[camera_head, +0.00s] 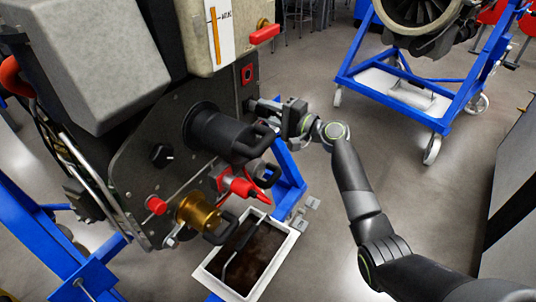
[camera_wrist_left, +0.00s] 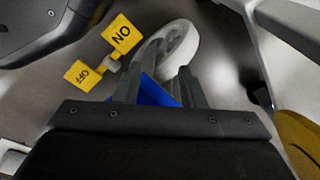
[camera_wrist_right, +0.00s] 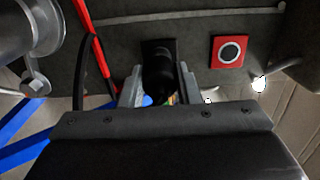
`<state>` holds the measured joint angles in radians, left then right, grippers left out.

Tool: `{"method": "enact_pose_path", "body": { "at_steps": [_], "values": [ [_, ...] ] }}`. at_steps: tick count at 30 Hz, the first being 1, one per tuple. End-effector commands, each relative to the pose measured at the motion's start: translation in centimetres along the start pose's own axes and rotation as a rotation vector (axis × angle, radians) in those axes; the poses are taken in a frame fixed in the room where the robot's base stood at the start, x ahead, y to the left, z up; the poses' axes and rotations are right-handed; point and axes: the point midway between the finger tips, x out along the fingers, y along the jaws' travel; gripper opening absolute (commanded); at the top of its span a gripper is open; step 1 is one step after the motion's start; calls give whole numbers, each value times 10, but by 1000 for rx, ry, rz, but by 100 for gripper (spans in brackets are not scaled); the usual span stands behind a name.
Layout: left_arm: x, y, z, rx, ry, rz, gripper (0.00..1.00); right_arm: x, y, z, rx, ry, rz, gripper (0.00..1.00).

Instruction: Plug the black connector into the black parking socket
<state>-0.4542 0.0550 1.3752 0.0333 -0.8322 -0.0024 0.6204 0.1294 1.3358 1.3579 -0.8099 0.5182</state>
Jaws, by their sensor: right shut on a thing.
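My right gripper (camera_head: 284,112) is at the side of the dark panel, below the red square socket. In the right wrist view its fingers (camera_wrist_right: 160,76) are shut around the black connector (camera_wrist_right: 158,85), a dark rounded body. The connector's far end meets or overlaps the black square parking socket (camera_wrist_right: 153,44) on the panel. Whether it is seated or just in front of it, I cannot tell. In the head view the gripper mostly hides the connector and socket. My left gripper (camera_wrist_left: 160,82) shows only in its wrist view, fingers apart with nothing between them.
A red square socket (camera_wrist_right: 229,51) sits beside the black one. A large black cylinder with a handle (camera_head: 222,132), a red plug (camera_head: 238,184) and a brass fitting (camera_head: 197,211) project from the panel. A white-rimmed tray (camera_head: 285,250) lies below. Yellow tags (camera_wrist_left: 122,34) hang near my left gripper.

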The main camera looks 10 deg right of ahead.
Motion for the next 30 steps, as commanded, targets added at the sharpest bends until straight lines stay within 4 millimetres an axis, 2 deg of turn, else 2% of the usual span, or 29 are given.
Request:
{"method": "enact_pose_path", "body": {
  "at_steps": [10,11,16,21,24,30],
  "values": [
    [0,0,3,-1,-8,0,36,2,0,0,0,0,-1,0],
    [0,0,3,-1,-8,0,36,2,0,0,0,0,-1,34],
    [0,0,3,-1,-8,0,36,1,0,0,0,0,-1,55],
    [0,-1,3,-1,-8,0,36,1,0,0,0,0,0,55],
    [0,-1,3,-1,-8,-1,36,1,0,0,0,0,0,62],
    [0,-3,4,0,-9,-3,36,1,0,0,0,0,0,62]
  ]
}}
